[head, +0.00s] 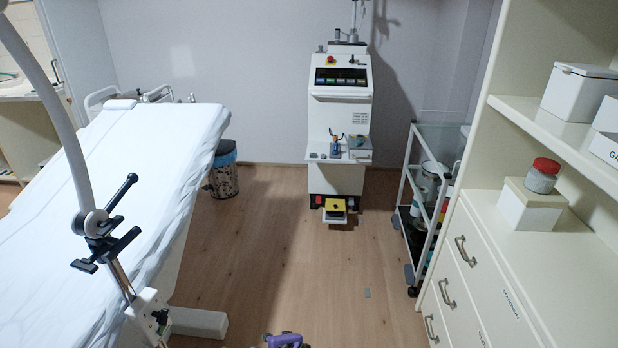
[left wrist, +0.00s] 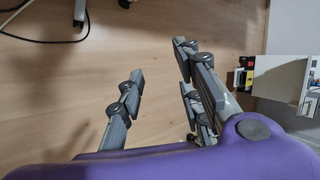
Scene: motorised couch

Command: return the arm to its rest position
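In the left wrist view my left gripper (left wrist: 160,68) is open, its grey jointed fingers spread apart with only wood floor between them. Nothing is held in it. Its purple body fills the bottom of that view. In the head view a small purple and grey part of mine shows at the bottom edge, mostly cut off; I cannot tell which arm it belongs to. The motorised couch (head: 110,165) with a white cover stands on the left, its surface tilted. My right gripper cannot be made out in either view.
A jointed metal arm with black clamp handles (head: 105,225) stands by the couch's near side. A white machine (head: 340,125) stands at the back wall, a bin (head: 223,172) beside the couch.

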